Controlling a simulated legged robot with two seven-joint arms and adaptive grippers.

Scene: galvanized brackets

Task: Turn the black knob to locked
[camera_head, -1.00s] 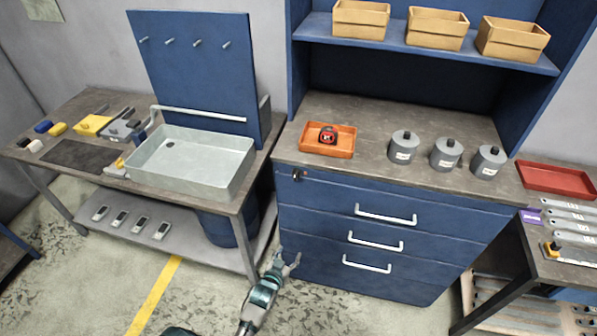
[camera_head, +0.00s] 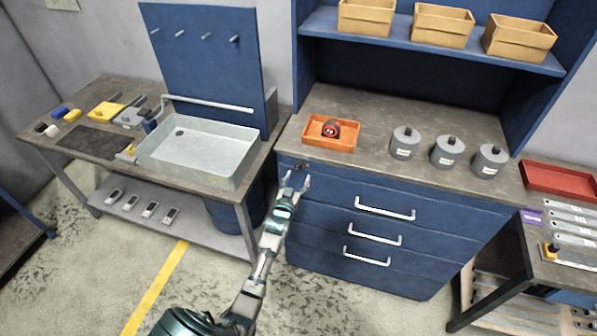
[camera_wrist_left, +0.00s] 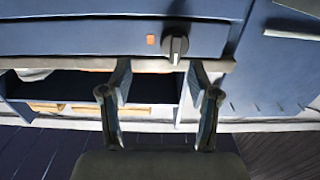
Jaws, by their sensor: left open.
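The black knob (camera_head: 299,166) is small in the head view, on the blue cabinet's front at the upper left corner of the top drawer. In the left wrist view the knob (camera_wrist_left: 176,46) shows larger, with a pale line on its grip running roughly up and down. A small orange-red mark (camera_wrist_left: 151,40) is on the blue panel beside it. My left gripper (camera_head: 297,180) is open and empty just below and in front of the knob. In the wrist view its fingers (camera_wrist_left: 160,72) are spread, with the knob beyond their tips. Contact is not visible. My right gripper is not in view.
The blue drawers carry metal handles (camera_head: 385,209) right of my gripper. An orange tray (camera_head: 318,145) with a tape measure sits on the countertop above. A bench with a grey basin (camera_head: 190,178) stands left. Grey canisters (camera_head: 447,152) stand right on the counter.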

